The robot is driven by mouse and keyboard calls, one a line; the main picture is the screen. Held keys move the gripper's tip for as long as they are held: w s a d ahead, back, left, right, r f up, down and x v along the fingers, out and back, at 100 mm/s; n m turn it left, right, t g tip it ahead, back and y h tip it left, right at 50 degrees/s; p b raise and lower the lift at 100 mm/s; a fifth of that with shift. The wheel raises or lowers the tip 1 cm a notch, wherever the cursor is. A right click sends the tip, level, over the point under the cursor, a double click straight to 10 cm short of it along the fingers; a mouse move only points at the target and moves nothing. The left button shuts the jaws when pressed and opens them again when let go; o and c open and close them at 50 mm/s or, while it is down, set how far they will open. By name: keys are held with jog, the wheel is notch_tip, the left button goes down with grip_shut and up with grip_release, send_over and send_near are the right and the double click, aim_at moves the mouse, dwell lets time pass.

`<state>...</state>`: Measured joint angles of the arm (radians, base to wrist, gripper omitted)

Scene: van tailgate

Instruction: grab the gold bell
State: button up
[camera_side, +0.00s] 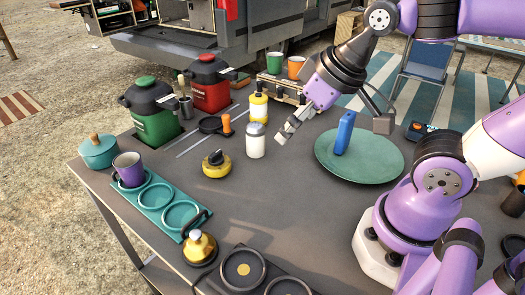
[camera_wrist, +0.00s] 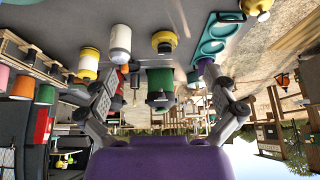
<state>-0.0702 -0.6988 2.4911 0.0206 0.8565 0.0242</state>
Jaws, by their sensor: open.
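The gold bell (camera_side: 200,247), a domed brass shape with a pale knob, stands on the table near its front left edge in the side view. In the wrist view it shows at the top right edge (camera_wrist: 257,6), partly cut off. My gripper (camera_side: 292,126) hangs above the table, just right of the white-bodied shaker, well apart from the bell and farther back. In the wrist view its two fingers (camera_wrist: 162,75) are spread wide with nothing held between them.
A yellow round item with a black knob (camera_side: 216,164), a white shaker (camera_side: 255,142) and a teal ring tray (camera_side: 158,200) with a purple mug (camera_side: 130,170) stand nearby. Black rings (camera_side: 243,269) lie right of the bell. The middle of the table is clear.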

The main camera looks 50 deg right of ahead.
jog(key=w+a+f+n+y, duration=0.1)
jog(key=w+a+f+n, duration=0.2)
jog(key=a, duration=0.7)
jog(key=n+y, duration=0.1)
send_near(200, 234)
jog(key=f, duration=0.1)
jog(key=x, duration=0.4)
jog(key=shift+w+d+f, duration=0.1)
jog(key=shift+w+f, duration=0.05)
jog(key=shift+w, duration=0.15)
jog(key=shift+a+x, duration=0.15)
jog(key=shift+x, duration=1.4)
jog(key=shift+a+x, duration=0.15)
jog(key=shift+x, duration=1.4)
jog(key=c, duration=1.4)
jog(key=shift+o, duration=0.2)
